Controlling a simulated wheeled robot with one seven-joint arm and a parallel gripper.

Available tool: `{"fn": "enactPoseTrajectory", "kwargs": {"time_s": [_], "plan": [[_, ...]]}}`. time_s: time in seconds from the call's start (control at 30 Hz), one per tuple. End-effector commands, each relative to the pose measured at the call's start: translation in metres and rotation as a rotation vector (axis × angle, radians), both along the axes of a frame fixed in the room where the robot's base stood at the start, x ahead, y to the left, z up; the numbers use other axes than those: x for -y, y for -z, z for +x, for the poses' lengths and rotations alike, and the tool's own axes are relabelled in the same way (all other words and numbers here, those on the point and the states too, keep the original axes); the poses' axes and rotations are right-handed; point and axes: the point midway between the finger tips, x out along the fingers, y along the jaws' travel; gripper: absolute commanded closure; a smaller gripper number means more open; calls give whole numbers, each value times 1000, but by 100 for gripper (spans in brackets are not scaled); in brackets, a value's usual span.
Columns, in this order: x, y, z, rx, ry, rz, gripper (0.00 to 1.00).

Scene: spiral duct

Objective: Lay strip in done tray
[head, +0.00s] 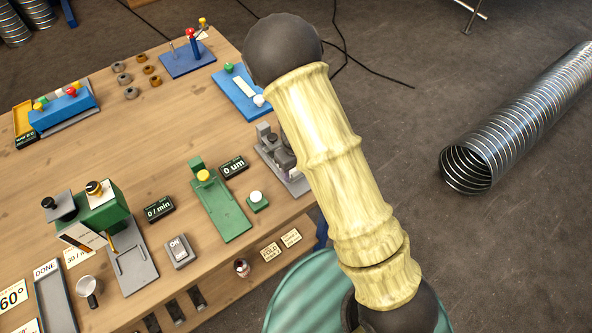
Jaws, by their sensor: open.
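The done tray (62,312) is a long, shallow grey tray at the lower left of the table, with a "DONE" label at its far end. It looks empty in the part I see; its near end reaches the bottom edge of the picture. A pale narrow strip-like piece (244,87) lies on a blue fixture (232,99) at the table's far right; I cannot tell whether it is the task's strip. My arm crosses the right half of the picture, and I cannot make out my gripper.
A green gauge stand (218,205), a grey switch (178,252) and a grey device (287,168) stand rightward. A metal spiral duct (515,120) lies on the floor. Mid-left tabletop is clear.

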Motion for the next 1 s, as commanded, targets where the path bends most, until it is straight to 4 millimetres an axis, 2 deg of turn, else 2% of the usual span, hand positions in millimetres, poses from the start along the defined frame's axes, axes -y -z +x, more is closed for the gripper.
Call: {"fn": "enactPoseTrajectory", "kwargs": {"time_s": [0.13, 0.4, 0.6, 0.67, 0.7, 0.8, 1.0], "plan": [[0, 10, 0, -1, 1, 1, 46], [0, 10, 0, 1, 0, 1, 46], [0, 10, 0, 1, 0, 1, 86], [0, 10, 0, 1, 0, 1, 96], [0, 10, 0, 1, 0, 1, 76], [0, 10, 0, 1, 0, 1, 94], [1, 10, -2, 2, 1, 1, 94]]}}
